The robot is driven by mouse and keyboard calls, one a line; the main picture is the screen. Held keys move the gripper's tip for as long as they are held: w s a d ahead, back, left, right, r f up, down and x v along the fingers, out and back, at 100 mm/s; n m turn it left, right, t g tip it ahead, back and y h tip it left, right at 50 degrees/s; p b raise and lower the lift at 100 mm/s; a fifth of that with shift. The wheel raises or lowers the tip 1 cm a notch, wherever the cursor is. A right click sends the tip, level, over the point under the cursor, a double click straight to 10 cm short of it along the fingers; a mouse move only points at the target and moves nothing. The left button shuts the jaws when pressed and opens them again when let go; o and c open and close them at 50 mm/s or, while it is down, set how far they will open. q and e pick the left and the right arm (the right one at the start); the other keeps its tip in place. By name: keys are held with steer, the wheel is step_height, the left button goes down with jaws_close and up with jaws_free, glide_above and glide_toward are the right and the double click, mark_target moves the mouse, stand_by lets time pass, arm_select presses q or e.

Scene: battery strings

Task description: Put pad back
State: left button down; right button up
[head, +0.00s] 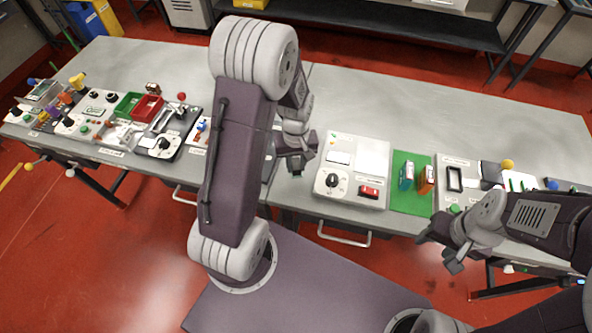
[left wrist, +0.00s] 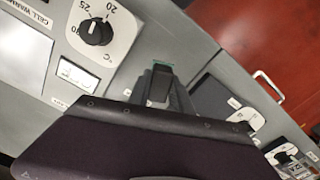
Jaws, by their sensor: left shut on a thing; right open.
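My left gripper (head: 294,168) is over the table, left of the white panel with a black dial (head: 352,170). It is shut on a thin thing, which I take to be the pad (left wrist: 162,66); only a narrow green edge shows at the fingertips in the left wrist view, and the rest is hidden. The white panel also shows in the left wrist view, with its dial (left wrist: 97,32) and a label reading "CELL WARMER". My right gripper (head: 447,246) is open and empty at the table's front edge on the right.
A green mat (head: 402,202) with a teal block (head: 406,175) and an orange block (head: 427,179) lies right of the white panel. Red and green bins (head: 147,108) and several instruments crowd the left table. The table behind the panels (head: 400,105) is clear.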

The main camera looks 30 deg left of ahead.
mark_target(296, 172)
arm_select(q)
step_height(296, 172, down, 4)
steer(key=shift+s+r, duration=0.1)
steer(key=shift+f, duration=0.3)
steer(key=c, duration=1.2)
jaws_free()
steer(key=shift+o, duration=0.2)
